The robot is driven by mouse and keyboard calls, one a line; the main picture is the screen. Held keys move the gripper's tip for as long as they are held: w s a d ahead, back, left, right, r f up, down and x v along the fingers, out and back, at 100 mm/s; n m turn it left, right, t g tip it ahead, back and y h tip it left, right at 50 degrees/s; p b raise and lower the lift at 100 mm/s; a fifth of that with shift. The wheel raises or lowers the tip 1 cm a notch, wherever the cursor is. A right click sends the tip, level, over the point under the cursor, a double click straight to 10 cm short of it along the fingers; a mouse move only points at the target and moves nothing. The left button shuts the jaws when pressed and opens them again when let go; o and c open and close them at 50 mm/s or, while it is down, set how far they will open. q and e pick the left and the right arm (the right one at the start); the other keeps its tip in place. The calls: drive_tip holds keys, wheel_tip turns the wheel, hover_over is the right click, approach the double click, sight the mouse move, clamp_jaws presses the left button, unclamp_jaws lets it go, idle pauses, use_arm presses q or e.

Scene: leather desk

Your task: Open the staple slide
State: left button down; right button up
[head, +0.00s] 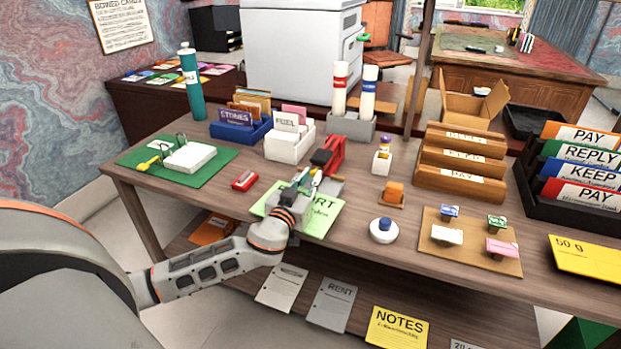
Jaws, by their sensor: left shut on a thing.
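A red stapler (334,153) with a black end piece stands near the middle of the desk, behind a green sheet. My left gripper (309,182) reaches in over the green sheet to the stapler's near side. It is shut at the stapler's low front part, where the staple slide is. The fingers and wrist hide most of the slide, so how far out it sits cannot be told. My right gripper is out of view.
A small red item (245,180) lies left of the gripper. A white box of cards (289,144) and a grey holder with tubes (352,126) stand behind. A white round base with a blue knob (383,230) and an orange block (394,192) stand to the right.

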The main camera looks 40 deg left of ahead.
use_arm(q)
drive_tip(key=shift+s+d+f, duration=0.1)
drive_tip(key=shift+s+d, duration=0.3)
drive_tip(key=v, duration=0.6)
drive_tip(key=shift+s+a, duration=0.1)
drive_tip(key=shift+a, duration=0.05)
drive_tip(key=shift+s, duration=0.3)
drive_tip(key=c, duration=2)
unclamp_jaws()
drive_tip(key=shift+o, duration=0.2)
drive_tip(key=shift+a, duration=0.1)
drive_tip(key=v, duration=1.2)
